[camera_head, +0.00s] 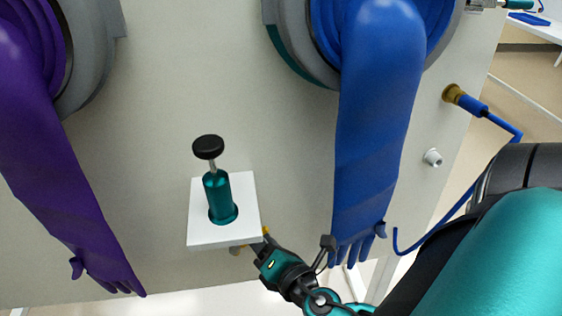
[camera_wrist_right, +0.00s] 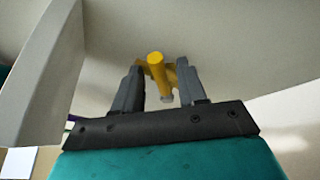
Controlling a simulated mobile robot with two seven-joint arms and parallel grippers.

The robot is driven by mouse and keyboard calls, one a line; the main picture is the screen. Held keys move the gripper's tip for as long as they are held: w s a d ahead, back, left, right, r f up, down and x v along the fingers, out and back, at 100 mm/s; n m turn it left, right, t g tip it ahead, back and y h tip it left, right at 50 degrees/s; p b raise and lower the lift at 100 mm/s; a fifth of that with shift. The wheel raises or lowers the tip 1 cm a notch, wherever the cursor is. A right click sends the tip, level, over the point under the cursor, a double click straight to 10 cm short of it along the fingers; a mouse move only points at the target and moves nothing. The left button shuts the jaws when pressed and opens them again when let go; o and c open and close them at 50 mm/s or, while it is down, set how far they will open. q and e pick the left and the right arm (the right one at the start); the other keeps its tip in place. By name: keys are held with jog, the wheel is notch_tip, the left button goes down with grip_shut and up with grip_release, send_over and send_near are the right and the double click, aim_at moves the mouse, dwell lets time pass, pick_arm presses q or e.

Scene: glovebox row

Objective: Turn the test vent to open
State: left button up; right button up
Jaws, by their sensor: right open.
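The test vent (camera_wrist_right: 157,62) shows in the right wrist view as a yellow handle with a round end and a short stem, against the pale panel. In the head view only small yellow and brass-coloured bits of it (camera_head: 266,231) show, below the white shelf; the shelf and my gripper hide the rest. My right gripper (camera_head: 258,246) reaches in from the lower right, under the shelf's front corner. In the right wrist view its two dark fingers (camera_wrist_right: 160,82) are apart, with the yellow handle between them. I cannot tell whether they touch it. My left gripper is not in view.
A teal cylinder (camera_head: 220,197) with a black knob stands on the white shelf (camera_head: 248,210). A purple glove (camera_head: 60,180) hangs at the left and a blue glove (camera_head: 375,130) close to the right of my right gripper. A blue hose fitting (camera_head: 472,106) sticks out at the right.

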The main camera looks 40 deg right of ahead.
pick_arm(q)
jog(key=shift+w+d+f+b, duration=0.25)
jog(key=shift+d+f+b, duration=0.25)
jog(key=shift+b, duration=0.55)
pick_arm(e)
jog(key=v, duration=1.1)
jog(key=shift+s, duration=0.15)
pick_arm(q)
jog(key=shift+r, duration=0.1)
pick_arm(e)
jog(key=shift+d, duration=0.1)
